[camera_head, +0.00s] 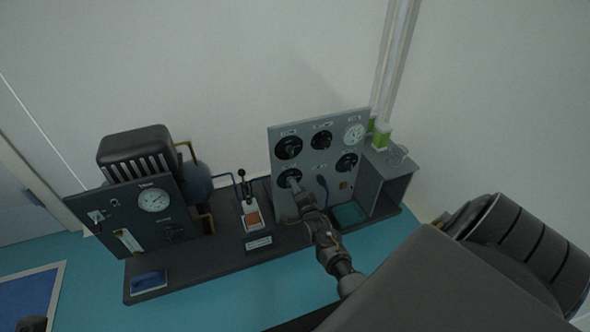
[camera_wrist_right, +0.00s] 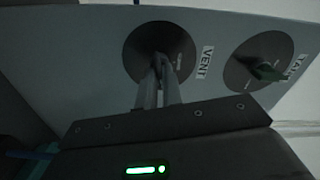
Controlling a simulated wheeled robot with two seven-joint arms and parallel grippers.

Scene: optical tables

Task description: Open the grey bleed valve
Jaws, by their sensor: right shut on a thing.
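A grey upright panel (camera_head: 305,150) carries several round black dials with knobs and a white gauge. My right gripper (camera_head: 294,185) is at the panel's lower left dial. In the right wrist view my right gripper (camera_wrist_right: 161,66) has its two fingers close together on the knob of the black dial (camera_wrist_right: 146,40) labelled VENT. The fingers and shadow hide most of that knob, so its colour and angle cannot be made out. No knob is clearly readable as the grey bleed valve.
Another dial (camera_wrist_right: 240,78) with a dark green knob is close to the right in the right wrist view. A lever unit (camera_head: 252,217) and a dark panel with a gauge (camera_head: 153,200) stand left on the dark base. A grey open box (camera_head: 372,190) stands right.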

